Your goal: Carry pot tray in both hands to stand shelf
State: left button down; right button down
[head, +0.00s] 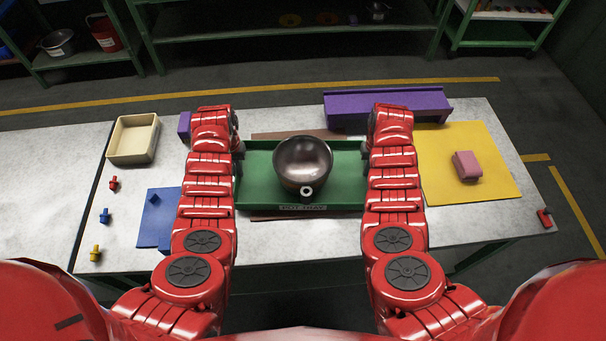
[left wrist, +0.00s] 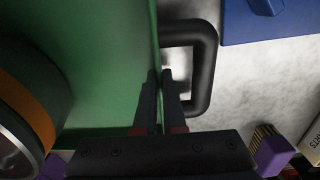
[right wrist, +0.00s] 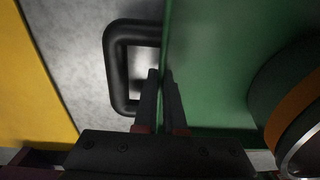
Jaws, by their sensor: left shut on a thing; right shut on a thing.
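The green pot tray (head: 258,190) is in the middle of the table, with a label on its near wall. A dark metallic pot (head: 302,160) stands in it; its orange band shows at the edge of both wrist views. My left gripper (left wrist: 163,90) is shut on the tray's left side wall beside a black handle (left wrist: 208,70). My right gripper (right wrist: 160,90) is shut on the right side wall beside the other black handle (right wrist: 118,70). My arms largely hide the grippers in the head view. I cannot tell whether the tray is raised off the table.
A purple bench-like piece (head: 390,98) stands behind right. A yellow mat (head: 490,190) with a pink block (head: 467,165) lies right. A cream bin (head: 133,139), blue piece (head: 153,220) and small pegs are left. Shelves (head: 290,30) stand across the floor at the back.

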pick_arm(q)
jog(key=shift+r, duration=0.15)
pick_arm(e)
jog(key=shift+r, duration=0.1)
